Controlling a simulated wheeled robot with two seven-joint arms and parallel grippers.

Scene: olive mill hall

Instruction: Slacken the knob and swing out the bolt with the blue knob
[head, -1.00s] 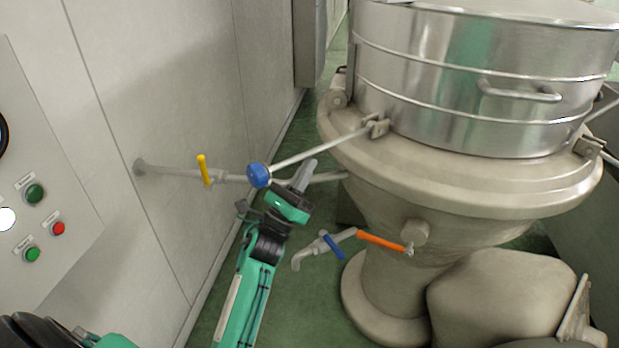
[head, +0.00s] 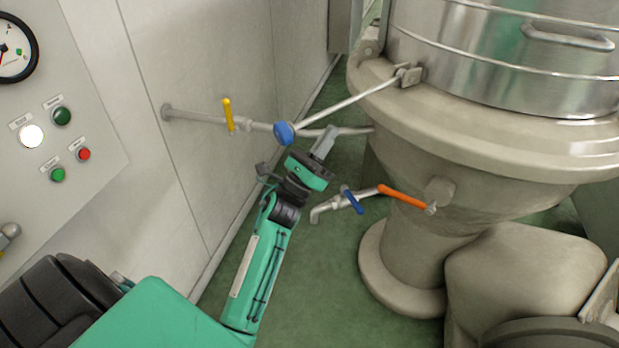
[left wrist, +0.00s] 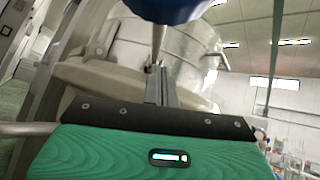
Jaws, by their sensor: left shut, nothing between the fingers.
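The bolt (head: 345,106) with the blue knob (head: 284,133) sticks out to the left from a bracket (head: 409,76) on the vessel's flange, swung outward. My left gripper (head: 328,137) is just below and right of the knob, under the bolt, with its fingers shut and empty. In the left wrist view the blue knob (left wrist: 165,6) is at the top edge, cut off, and the bolt (left wrist: 158,45) runs away behind it. The shut fingers (left wrist: 160,85) are below it; I cannot tell whether they touch the bolt. My right gripper is not in view.
A pipe with a yellow-handled valve (head: 229,115) runs from the wall behind the knob. A tap with a blue lever (head: 352,199) and an orange lever (head: 402,196) sit below right. A control panel (head: 60,110) is at left. Green floor lies below.

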